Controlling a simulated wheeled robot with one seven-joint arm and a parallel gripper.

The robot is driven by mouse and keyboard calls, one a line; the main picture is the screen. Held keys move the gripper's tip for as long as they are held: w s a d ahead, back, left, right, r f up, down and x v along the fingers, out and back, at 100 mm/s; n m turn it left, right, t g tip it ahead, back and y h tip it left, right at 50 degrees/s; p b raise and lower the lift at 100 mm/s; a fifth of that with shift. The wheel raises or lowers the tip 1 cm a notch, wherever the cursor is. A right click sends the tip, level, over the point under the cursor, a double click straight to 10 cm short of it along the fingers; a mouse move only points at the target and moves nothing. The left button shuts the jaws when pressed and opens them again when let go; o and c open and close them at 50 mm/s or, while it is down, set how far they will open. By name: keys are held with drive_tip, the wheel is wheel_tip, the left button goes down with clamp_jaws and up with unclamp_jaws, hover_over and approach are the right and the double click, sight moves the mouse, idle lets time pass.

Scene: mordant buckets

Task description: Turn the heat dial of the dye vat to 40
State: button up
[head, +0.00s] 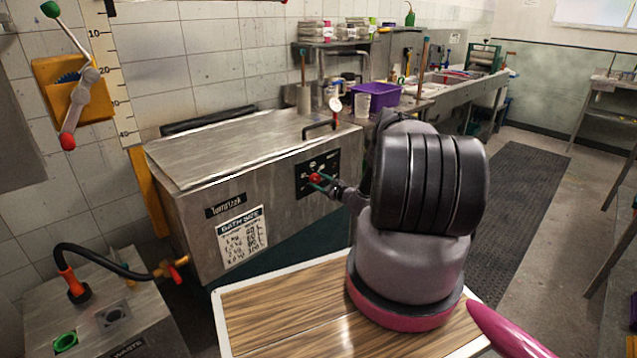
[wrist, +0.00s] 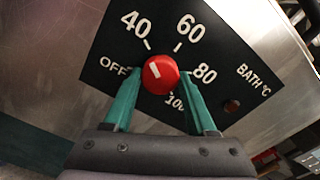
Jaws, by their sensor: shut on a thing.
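The dye vat (head: 270,165) is a steel box with a black dial panel (head: 303,176) on its front. The red heat dial (wrist: 160,74) sits on this panel, among OFF, 40, 60, 80 and 100 marks. Its white pointer line is turned up and left, roughly toward the 40 mark; exact alignment is hard to tell. My gripper (head: 322,183) is at the panel, its green fingers shut on the dial, one on each side. It also shows in the wrist view (wrist: 161,80). The fingers hide part of the panel near OFF and 100.
A wooden-topped table (head: 290,310) stands in front of the vat. At the left are a hose (head: 100,256) with a red-handled tap and a wall lever (head: 80,100) on a yellow plate. A purple bin (head: 376,96) stands behind. A dark floor mat (head: 515,190) lies at the right.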

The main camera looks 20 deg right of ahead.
idle(0.4)
drive_tip(key=o, duration=1.4)
drive_tip(key=v, duration=1)
drive_tip(key=shift+s+d+r, duration=0.1)
drive_tip(key=shift+s+d, duration=0.05)
drive_tip(key=shift+s, duration=0.25)
